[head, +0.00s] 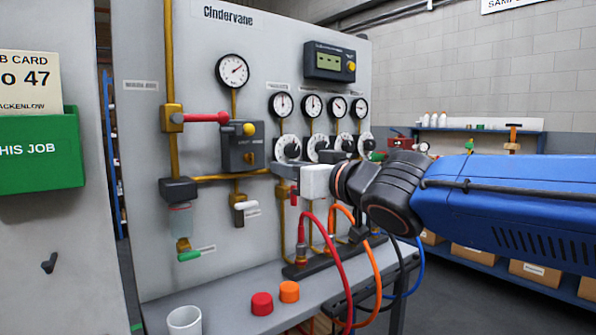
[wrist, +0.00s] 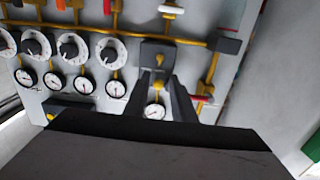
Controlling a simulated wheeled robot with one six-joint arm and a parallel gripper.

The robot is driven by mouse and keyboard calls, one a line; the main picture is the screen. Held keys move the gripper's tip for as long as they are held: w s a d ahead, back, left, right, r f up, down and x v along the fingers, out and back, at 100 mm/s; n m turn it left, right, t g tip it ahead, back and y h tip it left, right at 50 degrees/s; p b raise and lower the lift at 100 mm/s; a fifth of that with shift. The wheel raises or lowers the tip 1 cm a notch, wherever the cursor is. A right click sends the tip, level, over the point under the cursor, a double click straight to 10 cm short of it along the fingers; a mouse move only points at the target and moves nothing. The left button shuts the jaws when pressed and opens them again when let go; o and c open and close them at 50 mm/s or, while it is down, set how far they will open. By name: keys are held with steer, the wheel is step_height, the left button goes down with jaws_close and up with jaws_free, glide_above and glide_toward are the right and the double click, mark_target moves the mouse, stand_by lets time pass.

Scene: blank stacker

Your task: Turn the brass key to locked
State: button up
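The brass key (head: 249,159) sits low on the face of a dark grey lock box (head: 231,158) on the panel. The key is small and its exact turn angle is hard to read. In the wrist view, which looks upside down, the key (wrist: 159,60) appears just beyond my fingertips on the box (wrist: 146,51). My gripper (wrist: 157,74) is open, its two dark fingers apart with nothing held between them. In the head view my gripper (head: 288,178) is to the right of the box and nearer the camera, apart from the key.
A yellow knob (head: 249,129) is above the key. A red-handled valve (head: 208,117) is at upper left. Dials (head: 288,147) and gauges (head: 282,105) line the panel to the right. Red and orange hoses (head: 345,270) rise below my gripper. A white cup (head: 184,320) and two caps (head: 262,304) stand on the shelf.

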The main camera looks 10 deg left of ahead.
steer(key=shift+v, duration=1.4)
steer(key=w+d+f+m+h, duration=0.1)
steer(key=d+f+m+h, duration=0.1)
steer(key=d+f+h, duration=0.5)
steer(key=w+d+f+m, duration=0.15)
steer(key=d+f, duration=0.35)
steer(key=d, duration=0.6)
steer(key=d+f+m+h, duration=0.3)
steer(key=d+f+h, duration=0.15)
steer(key=d, duration=0.55)
steer(key=s+d+f+m+g+h, duration=0.2)
steer(key=s+d+f, duration=0.5)
steer(key=d+f, duration=0.25)
steer(key=s+d+f+g, duration=0.2)
steer(key=s+f, duration=0.4)
steer(key=s, duration=0.1)
steer(key=s+d+f+m+g, duration=0.1)
steer(key=s+d+f+g, duration=0.1)
steer(key=s+f, duration=0.4)
steer(key=shift+s+d+f+g, duration=0.25)
steer(key=shift+s+f+g, duration=0.15)
steer(key=shift+s, duration=0.05)
